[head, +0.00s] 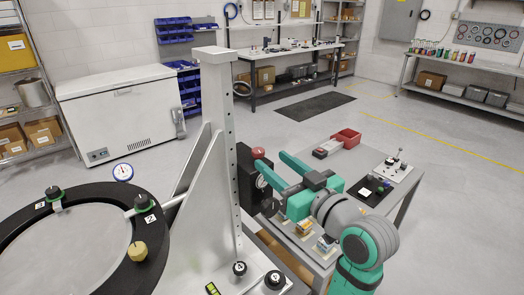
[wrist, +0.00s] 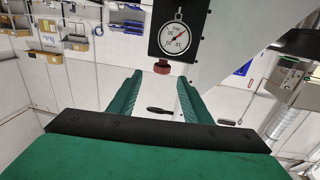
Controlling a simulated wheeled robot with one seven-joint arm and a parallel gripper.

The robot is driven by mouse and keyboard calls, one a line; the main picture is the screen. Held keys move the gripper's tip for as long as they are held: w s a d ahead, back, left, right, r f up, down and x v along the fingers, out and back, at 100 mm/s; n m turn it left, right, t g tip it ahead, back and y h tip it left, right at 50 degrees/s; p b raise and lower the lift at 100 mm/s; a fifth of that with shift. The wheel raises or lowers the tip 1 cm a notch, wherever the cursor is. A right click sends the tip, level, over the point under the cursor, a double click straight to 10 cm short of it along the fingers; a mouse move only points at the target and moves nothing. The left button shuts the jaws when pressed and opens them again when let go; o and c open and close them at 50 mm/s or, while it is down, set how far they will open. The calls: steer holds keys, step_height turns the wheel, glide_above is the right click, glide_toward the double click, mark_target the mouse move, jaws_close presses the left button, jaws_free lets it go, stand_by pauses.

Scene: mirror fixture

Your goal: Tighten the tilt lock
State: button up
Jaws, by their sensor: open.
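A red knob (head: 258,153), which appears to be the tilt lock, sits on the side of the grey upright post (head: 220,130). In the wrist view the red knob (wrist: 161,66) is just below a round white dial (wrist: 175,38) with a red pointer, on a black plate. My gripper (head: 271,160) is open and empty beside the post. In the wrist view its two green fingers (wrist: 160,78) are apart, with the red knob just beyond the tips, roughly centred between them. Whether a finger touches the knob is not clear.
A black ring (head: 82,191) with knobs, one of them yellow (head: 137,251), is at front left. Black knobs (head: 239,268) stand at the post's foot. Open floor lies beyond.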

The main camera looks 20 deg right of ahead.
mark_target(261, 154)
steer(key=x, duration=0.5)
steer(key=shift+w+a, duration=0.35)
steer(key=shift+w, duration=0.7)
steer(key=shift+w, duration=0.1)
steer(key=c, duration=1.1)
